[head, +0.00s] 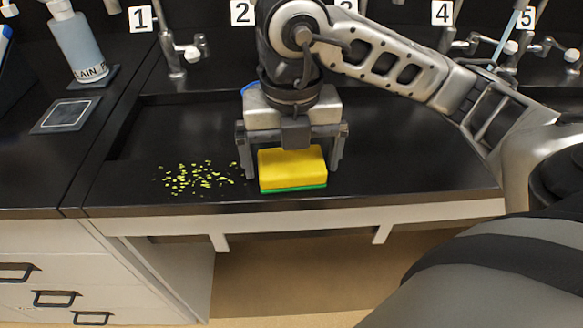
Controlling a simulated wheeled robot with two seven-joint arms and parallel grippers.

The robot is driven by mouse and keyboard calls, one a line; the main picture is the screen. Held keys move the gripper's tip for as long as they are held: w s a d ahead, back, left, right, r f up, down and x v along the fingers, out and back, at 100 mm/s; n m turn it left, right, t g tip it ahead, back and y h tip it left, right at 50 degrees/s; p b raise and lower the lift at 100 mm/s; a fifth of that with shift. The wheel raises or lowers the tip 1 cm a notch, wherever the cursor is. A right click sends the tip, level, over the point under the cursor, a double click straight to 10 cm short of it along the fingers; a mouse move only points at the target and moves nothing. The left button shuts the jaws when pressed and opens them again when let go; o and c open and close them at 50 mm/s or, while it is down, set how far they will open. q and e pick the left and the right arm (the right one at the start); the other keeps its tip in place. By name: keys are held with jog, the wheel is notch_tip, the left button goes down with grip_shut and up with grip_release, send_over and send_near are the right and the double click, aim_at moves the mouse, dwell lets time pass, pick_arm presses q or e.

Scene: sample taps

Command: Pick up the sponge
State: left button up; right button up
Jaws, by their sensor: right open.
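A yellow sponge (292,168) with a green underside lies flat on the black counter near its front edge, in the middle of the head view. My right gripper (291,172) points down over the sponge. Its jaws are open, with one finger at the left end of the sponge and the other at the right end. Whether the fingers touch the sponge I cannot tell. My left gripper is not in view.
Yellow-green crumbs (196,178) lie on the counter (130,190) left of the sponge. Numbered taps stand along the back, with tap 1 (180,50) at the left. A soap bottle (78,42) stands at the far left. A square plate (66,115) lies in front of it.

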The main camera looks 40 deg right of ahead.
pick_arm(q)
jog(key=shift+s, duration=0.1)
pick_arm(e)
jog(key=shift+f, duration=0.25)
jog(key=c, duration=0.8)
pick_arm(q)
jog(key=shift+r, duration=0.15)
pick_arm(e)
jog(key=shift+r, duration=0.1)
jog(key=shift+r, duration=0.55)
pick_arm(q)
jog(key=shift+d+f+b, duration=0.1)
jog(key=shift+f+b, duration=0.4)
jog(key=shift+b, duration=0.75)
pick_arm(e)
jog(key=s+a+r, duration=0.1)
jog(key=s+r, duration=1)
jog(key=s, duration=0.3)
jog(key=shift+r, duration=0.35)
